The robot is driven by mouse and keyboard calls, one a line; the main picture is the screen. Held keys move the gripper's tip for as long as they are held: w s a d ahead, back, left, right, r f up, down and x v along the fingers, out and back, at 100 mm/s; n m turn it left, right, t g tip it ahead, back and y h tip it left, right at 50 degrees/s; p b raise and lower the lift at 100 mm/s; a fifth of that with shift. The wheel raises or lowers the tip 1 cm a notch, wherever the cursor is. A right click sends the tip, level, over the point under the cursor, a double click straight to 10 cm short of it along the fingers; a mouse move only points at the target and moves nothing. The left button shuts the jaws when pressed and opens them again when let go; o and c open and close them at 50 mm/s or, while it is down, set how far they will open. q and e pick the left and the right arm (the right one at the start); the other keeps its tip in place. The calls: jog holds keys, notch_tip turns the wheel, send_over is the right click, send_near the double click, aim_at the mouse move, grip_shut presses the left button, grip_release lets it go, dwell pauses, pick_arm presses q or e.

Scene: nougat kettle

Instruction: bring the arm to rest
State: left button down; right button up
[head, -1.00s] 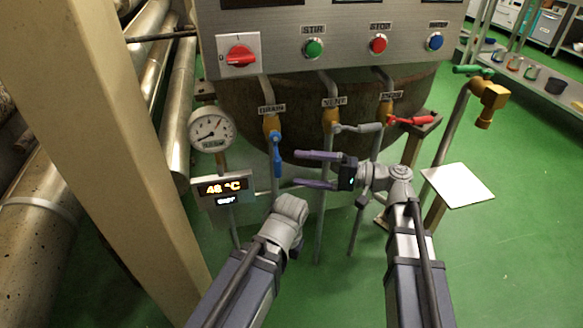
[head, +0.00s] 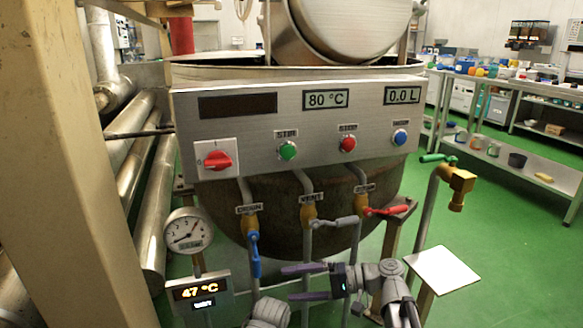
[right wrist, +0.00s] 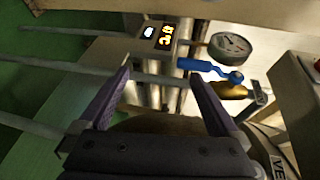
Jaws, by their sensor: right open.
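My right gripper (head: 288,283) is open and empty in front of the kettle (head: 345,215), low in the head view. Its purple fingers point left, their tips just right of the blue drain valve handle (head: 255,255), apart from it in the picture. The right wrist view shows the open fingers (right wrist: 160,78) with nothing between them but background; the blue handle (right wrist: 205,70) is beyond the fingertips. Of my left arm only a grey wrist part (head: 268,312) shows at the bottom edge; its gripper is not visible.
The grey vent handle (head: 335,222) and a red handle (head: 385,211) are above my right gripper. A gauge (head: 187,232) and a 47 °C display (head: 197,291) stand at left, near a beige post (head: 75,150). A white plate (head: 442,270) is at right; green floor is open beyond.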

jog(key=s+d+f+h, duration=0.2)
jog(key=f+h, duration=0.2)
jog(key=f, duration=0.3)
jog(key=s+d+f+h, duration=0.2)
jog(key=d+f+h, duration=0.1)
jog(key=f+h, duration=0.3)
jog(key=s+d+f+n+h, duration=0.1)
jog(key=d+f+h, duration=0.2)
jog(key=d, duration=0.2)
jog(key=s+d+f+h, duration=0.2)
jog(key=d+h, duration=0.1)
jog(key=d, duration=0.2)
jog(key=s+a+r+n+g+h+p, duration=0.1)
jog(key=s+a+r+n+p, duration=0.35)
jog(key=a+r+p, duration=0.65)
notch_tip(320, 180, up, 37)
jog(key=p, duration=3.7)
jog(key=shift+s+r+m, duration=0.2)
jog(key=shift+s+m, duration=0.15)
jog(key=shift+s, duration=0.05)
jog(key=shift+d, duration=0.1)
